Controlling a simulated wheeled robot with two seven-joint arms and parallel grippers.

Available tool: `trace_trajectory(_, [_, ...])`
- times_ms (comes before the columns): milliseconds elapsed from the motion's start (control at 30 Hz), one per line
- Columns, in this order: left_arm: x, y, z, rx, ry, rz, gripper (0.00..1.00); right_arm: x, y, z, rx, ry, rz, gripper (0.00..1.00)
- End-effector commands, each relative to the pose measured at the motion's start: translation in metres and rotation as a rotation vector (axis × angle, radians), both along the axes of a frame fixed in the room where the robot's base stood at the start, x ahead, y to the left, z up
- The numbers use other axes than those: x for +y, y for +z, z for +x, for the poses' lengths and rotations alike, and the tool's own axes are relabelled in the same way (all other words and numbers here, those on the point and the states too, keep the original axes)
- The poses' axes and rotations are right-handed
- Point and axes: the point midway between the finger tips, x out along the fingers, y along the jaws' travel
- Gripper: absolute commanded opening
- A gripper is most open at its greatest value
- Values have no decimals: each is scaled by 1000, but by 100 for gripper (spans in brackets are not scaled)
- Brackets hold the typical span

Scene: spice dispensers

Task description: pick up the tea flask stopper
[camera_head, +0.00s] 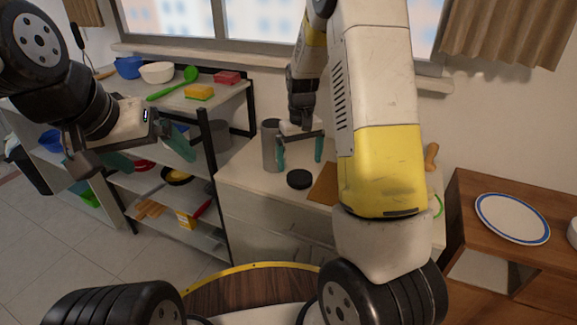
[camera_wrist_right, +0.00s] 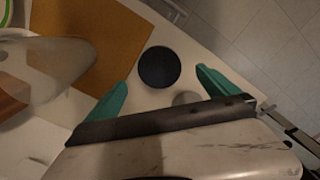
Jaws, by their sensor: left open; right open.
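A flat black round disc (camera_head: 299,179), which looks like the stopper, lies on the pale counter near its front edge. In the right wrist view the disc (camera_wrist_right: 159,67) shows between and just beyond the fingertips. My right gripper (camera_head: 300,156) is open and empty, pointing down above the counter behind the disc; its green fingers also frame the wrist view (camera_wrist_right: 161,80). A grey cylindrical flask (camera_head: 270,147) stands upright just left of the right gripper. A small grey round top (camera_wrist_right: 186,98) is partly hidden by my gripper. My left gripper (camera_head: 140,157) is open and empty, away at the left.
A brown board (camera_head: 325,186) lies right of the disc, partly hidden by my right arm. A whitish tapered object (camera_wrist_right: 45,65) stands beside the board. Shelves (camera_head: 160,195) with bowls and sponges are at left. A plate (camera_head: 512,218) lies on the wooden cabinet at right.

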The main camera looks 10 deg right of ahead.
Motion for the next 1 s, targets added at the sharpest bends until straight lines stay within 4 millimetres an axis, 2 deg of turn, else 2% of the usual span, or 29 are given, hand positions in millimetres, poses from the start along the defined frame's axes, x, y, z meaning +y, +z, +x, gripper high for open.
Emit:
trace_trajectory(400, [0, 0, 0, 0, 0, 0, 95, -1, -54, 0, 2, -1, 1, 99])
trace_trajectory(667, [0, 0, 0, 0, 0, 0, 95, 0, -56, 0, -1, -1, 1, 99])
trace_trajectory(1000, [0, 0, 0, 0, 0, 0, 95, 0, -56, 0, -1, -1, 1, 35])
